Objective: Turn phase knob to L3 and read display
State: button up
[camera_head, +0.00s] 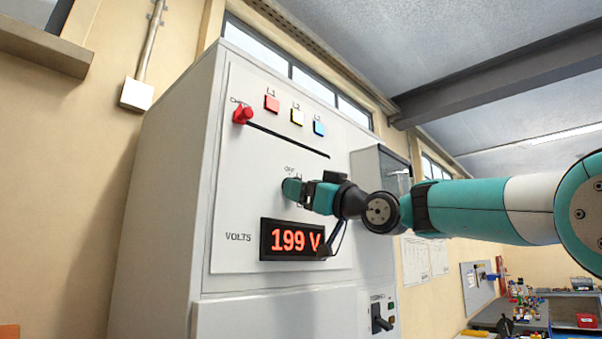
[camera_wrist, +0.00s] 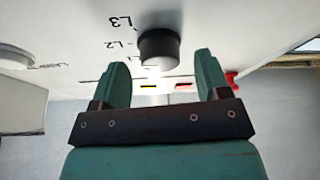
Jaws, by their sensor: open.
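The phase knob (camera_wrist: 158,46) is a black round knob on the light cabinet panel. In the wrist view the labels L3 and L2 show to its left; its pointer direction cannot be told. My gripper (camera_wrist: 160,68) is open, with one finger on each side of the knob's near end; I cannot tell whether they touch it. In the head view my gripper (camera_head: 292,188) is at the panel below the word OFF and hides the knob. The display (camera_head: 285,240), marked VOLTS, reads 199 V in red digits; my arm covers its right edge slightly.
A red handle (camera_head: 242,115) sits at the left end of a black slot. A black switch (camera_head: 380,319) is low on the cabinet's right. A cluttered bench (camera_head: 515,315) stands far right.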

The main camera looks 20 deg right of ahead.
jog(key=shift+x, duration=0.8)
jog(key=c, duration=0.9)
jog(key=shift+f+m+h, duration=0.1)
jog(key=shift+m+h, duration=0.2)
jog(key=shift+m, duration=0.3)
jog(key=shift+s+a+m+t+h+b, duration=0.1)
jog(key=shift+m+t+h+b, duration=0.3)
jog(key=shift+m+h, duration=1.05)
jog(key=shift+m+t+h+b, duration=0.4)
jog(key=shift+m+h, duration=0.1)
jog(key=shift+m, duration=2)
jog(key=shift+s+a+m+t+h+b, duration=0.1)
jog(key=shift+m+t+h+b, duration=0.3)
jog(key=shift+m+h, duration=1.05)
jog(key=shift+m+y, duration=0.5)
jog(key=shift+m, duration=0.2)
